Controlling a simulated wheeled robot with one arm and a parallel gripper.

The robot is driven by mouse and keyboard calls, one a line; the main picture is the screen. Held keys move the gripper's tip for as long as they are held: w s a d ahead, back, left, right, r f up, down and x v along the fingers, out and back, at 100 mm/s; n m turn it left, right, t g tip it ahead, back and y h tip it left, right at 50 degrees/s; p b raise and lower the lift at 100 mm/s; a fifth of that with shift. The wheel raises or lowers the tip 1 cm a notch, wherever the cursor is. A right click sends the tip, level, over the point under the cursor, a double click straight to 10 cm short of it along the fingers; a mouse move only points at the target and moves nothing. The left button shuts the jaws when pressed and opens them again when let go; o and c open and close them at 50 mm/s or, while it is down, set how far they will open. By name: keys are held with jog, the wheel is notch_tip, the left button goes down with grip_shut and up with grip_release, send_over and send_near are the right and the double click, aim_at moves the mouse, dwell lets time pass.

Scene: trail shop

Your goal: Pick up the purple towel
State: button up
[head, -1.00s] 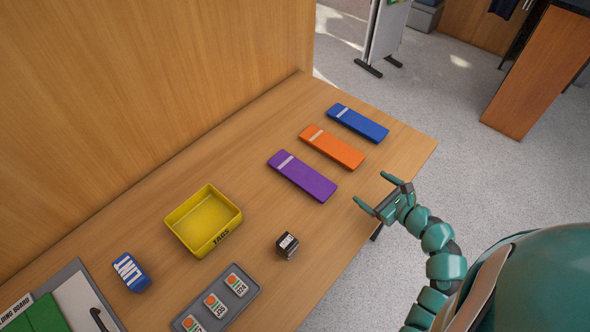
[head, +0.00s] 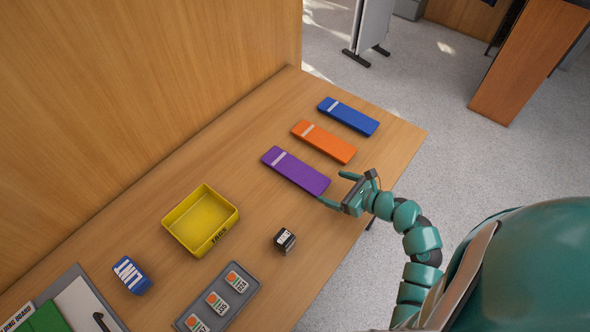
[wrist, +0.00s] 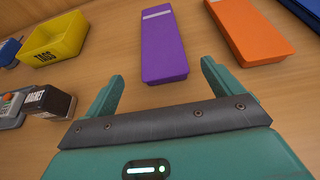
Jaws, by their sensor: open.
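The purple towel (head: 296,171) lies flat and folded on the table, a long strip with a pale band near its far end. In the wrist view the purple towel (wrist: 164,48) lies ahead of the fingers, its near end just beyond the space between them. My gripper (head: 335,190) is at the near right end of the towel, open and empty. In the wrist view my gripper (wrist: 160,88) has its two green fingers spread wide. I cannot tell its exact height above the table.
An orange towel (head: 323,142) and a blue towel (head: 348,117) lie beyond the purple one. A yellow TAGS bin (head: 201,220), a small dark box (head: 284,240), a blue-white packet (head: 131,275) and a grey tray (head: 250,290) stand left and nearer. A wooden wall (head: 130,90) runs behind the table.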

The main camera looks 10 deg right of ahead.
aim_at(311, 179)
jog(key=p+x, duration=0.1)
jog(key=x, duration=0.3)
jog(key=shift+w+a, duration=0.2)
jog(key=shift+w, duration=0.1)
jog(key=shift+d+f+p+x, duration=0.15)
jog(key=shift+p+x, duration=0.25)
jog(key=shift+x, duration=0.6)
jog(key=shift+f+p+x, duration=0.2)
jog(key=shift+p+x, duration=0.15)
jog(key=shift+x, duration=0.65)
jog(key=shift+d+f+p+x, duration=0.15)
jog(key=shift+p+x, duration=0.25)
jog(key=shift+x, duration=0.6)
jog(key=shift+s+a, duration=0.1)
jog(key=shift+c, duration=0.4)
jog(key=c, duration=1)
